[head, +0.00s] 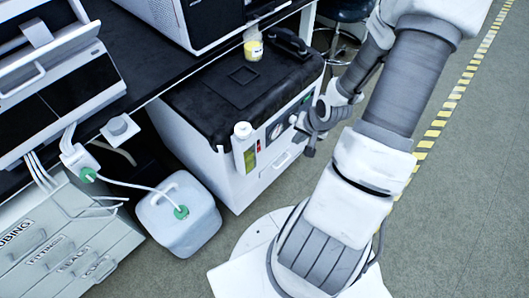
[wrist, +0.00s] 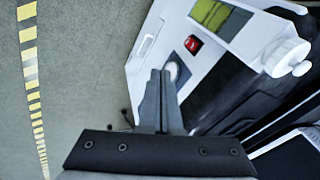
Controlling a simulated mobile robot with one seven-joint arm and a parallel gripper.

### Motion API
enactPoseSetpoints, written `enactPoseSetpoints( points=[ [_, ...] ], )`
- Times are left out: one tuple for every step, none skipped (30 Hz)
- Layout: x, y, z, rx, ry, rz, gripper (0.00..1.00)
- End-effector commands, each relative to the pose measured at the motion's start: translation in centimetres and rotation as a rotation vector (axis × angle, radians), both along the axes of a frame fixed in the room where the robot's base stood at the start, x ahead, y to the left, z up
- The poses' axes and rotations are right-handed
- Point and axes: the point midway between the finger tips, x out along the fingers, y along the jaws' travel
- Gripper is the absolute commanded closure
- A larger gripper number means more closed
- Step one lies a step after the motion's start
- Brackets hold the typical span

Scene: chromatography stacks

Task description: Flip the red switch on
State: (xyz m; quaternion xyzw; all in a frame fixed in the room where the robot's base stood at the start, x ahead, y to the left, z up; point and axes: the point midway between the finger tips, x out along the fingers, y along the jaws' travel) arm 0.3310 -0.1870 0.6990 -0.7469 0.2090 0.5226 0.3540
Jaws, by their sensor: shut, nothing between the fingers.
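The red switch (head: 259,146) is a small red piece on the front panel of a white cabinet (head: 226,180) with a black top. In the wrist view the red switch (wrist: 193,44) lies beyond and to the right of my fingertips, beside a round gauge (wrist: 172,70). My gripper (wrist: 160,74) is shut and empty, its tips apart from the switch and overlapping the view close to the gauge. In the head view my gripper (head: 300,124) is at the right part of the panel, right of the switch. Whether the fingers touch the panel cannot be told.
A jar (head: 253,48) stands on the cabinet top. A white jug (head: 178,222) with tubing stands on the floor at left. Open floor (head: 465,200) lies to the right.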

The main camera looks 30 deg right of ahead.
Motion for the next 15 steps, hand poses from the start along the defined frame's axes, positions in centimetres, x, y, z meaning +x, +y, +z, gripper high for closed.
enactPoseSetpoints(
  points=[
    [-0.4, 0.2, -2.1, 0.045, -0.015, -0.033, 1.00],
    [-0.5, 0.3, -2.9, 0.068, -0.028, -0.049, 1.00],
    [-0.6, 0.5, -3.8, 0.099, -0.045, -0.071, 1.00],
    [-0.7, 0.7, -4.5, 0.123, -0.060, -0.089, 1.00],
    [-0.7, 0.9, -5.1, 0.147, -0.074, -0.107, 1.00],
    [-0.8, 1.1, -5.9, 0.179, -0.096, -0.130, 1.00],
    [-0.7, 1.3, -6.4, 0.202, -0.113, -0.148, 1.00],
    [-0.7, 1.5, -6.9, 0.224, -0.128, -0.164, 1.00],
    [-0.7, 1.7, -7.5, 0.252, -0.150, -0.189, 1.00],
    [-0.6, 1.9, -7.8, 0.272, -0.166, -0.202, 1.00],
    [-0.5, 2.0, -8.1, 0.290, -0.182, -0.218, 1.00],
    [-0.5, 2.1, -8.4, 0.313, -0.199, -0.237, 1.00],
    [-0.4, 2.2, -8.6, 0.328, -0.213, -0.248, 1.00],
    [-0.3, 2.3, -8.8, 0.341, -0.225, -0.260, 1.00],
    [-0.2, 2.4, -8.9, 0.357, -0.239, -0.271, 1.00]
  ],
)
